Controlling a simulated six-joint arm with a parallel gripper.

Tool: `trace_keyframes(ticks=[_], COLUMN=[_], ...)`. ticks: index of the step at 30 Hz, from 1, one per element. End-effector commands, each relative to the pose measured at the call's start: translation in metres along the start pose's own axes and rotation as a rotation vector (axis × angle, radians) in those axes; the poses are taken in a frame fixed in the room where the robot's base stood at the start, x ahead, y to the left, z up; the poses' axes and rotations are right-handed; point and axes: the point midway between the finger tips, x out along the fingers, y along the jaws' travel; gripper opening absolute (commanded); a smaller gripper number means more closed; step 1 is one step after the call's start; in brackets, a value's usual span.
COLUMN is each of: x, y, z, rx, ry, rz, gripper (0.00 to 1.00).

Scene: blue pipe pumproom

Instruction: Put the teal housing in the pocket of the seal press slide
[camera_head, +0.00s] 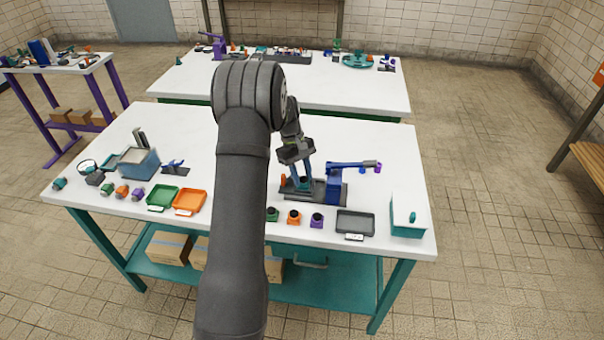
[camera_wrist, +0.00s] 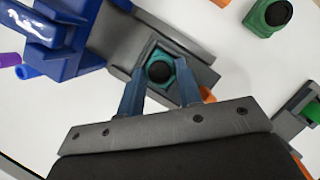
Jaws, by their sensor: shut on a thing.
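The teal housing (camera_wrist: 161,68) with its dark round opening is between the two blue fingers of my gripper (camera_wrist: 158,85), which is shut on it. In the wrist view it lies over the square pocket of the grey seal press slide (camera_wrist: 112,48). I cannot tell whether it rests on the pocket floor or is held just above it. In the head view my gripper (camera_head: 303,172) points down at the left part of the slide (camera_head: 318,195). The blue seal press (camera_head: 336,186) with its lever stands just to the right.
Green (camera_head: 272,214), orange (camera_head: 294,217) and purple (camera_head: 317,220) housings stand in front of the press. A grey tray (camera_head: 356,222) and a teal-sided box (camera_head: 408,216) are at right. Green (camera_head: 162,198) and orange (camera_head: 189,201) trays lie left. The table behind the press is clear.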

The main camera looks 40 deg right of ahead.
Motion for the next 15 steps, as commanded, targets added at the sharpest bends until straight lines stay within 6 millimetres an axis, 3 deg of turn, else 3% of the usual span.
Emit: trace_keyframes(ticks=[1, 4, 15], x=[0.0009, 0.0008, -0.0054], y=[-0.0001, -0.0001, 0.0], z=[-0.0003, -0.0002, 0.0012], rx=[0.0, 0.0, 0.0], ry=[0.0, -0.001, 0.0], rz=[0.0, 0.0, 0.0], gripper=[0.36, 0.54, 0.54])
